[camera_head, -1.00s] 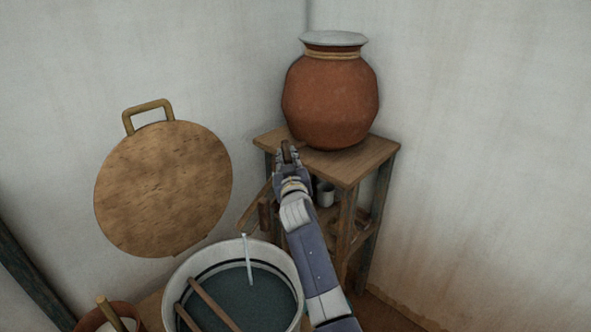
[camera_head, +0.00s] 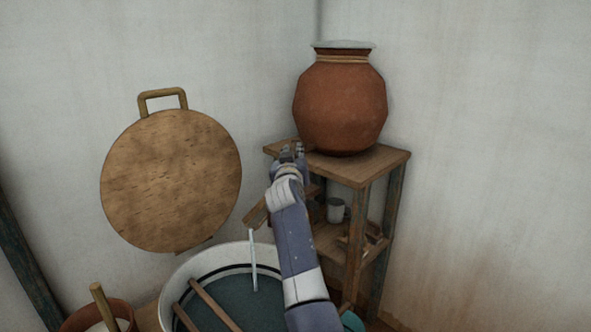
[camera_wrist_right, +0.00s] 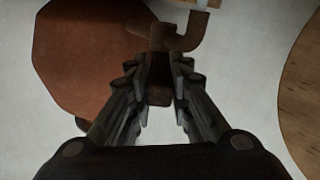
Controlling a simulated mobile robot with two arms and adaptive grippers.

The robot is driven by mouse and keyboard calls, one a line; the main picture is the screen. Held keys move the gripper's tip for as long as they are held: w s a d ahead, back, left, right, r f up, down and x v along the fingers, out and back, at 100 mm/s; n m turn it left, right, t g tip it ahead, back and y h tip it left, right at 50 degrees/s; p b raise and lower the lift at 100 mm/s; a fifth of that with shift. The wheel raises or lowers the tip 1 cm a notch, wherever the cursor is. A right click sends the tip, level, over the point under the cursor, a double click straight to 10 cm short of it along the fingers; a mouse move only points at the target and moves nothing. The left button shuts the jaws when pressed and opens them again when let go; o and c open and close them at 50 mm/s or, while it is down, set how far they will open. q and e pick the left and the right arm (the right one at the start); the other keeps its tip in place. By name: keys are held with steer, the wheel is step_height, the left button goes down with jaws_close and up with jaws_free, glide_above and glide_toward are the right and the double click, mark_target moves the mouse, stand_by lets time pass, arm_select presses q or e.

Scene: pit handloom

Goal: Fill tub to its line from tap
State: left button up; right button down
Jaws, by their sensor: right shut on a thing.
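The white tub (camera_head: 178,272) stands at the bottom of the head view, with bluish-grey water (camera_head: 240,300) in it. A dark line runs around its inner wall, and the water surface lies close below it. A thin pale stream (camera_head: 253,262) falls into the water. The clay pot (camera_head: 340,105) stands on a wooden stand. My right gripper (camera_head: 290,152) is beside the pot, shut on the tap's handle. The brown tap (camera_wrist_right: 185,38) shows between and beyond the fingers (camera_wrist_right: 159,95) in the right wrist view. My left gripper is out of view.
A round wooden lid (camera_head: 170,180) hangs on the wall. A small clay pot (camera_head: 118,310) stands left of the tub. The stand (camera_head: 370,165) holds a cup (camera_head: 335,210) on its lower shelf. Walls close the corner.

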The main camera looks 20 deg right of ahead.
steer(key=shift+d+r+b, duration=0.15)
steer(key=shift+d+b, duration=0.05)
steer(key=shift+b, duration=0.2)
steer(key=c, duration=1.4)
jaws_free()
steer(key=shift+c, duration=0.2)
steer(key=shift+a, duration=0.15)
step_height(320, 180, up, 10)
steer(key=shift+f, duration=0.15)
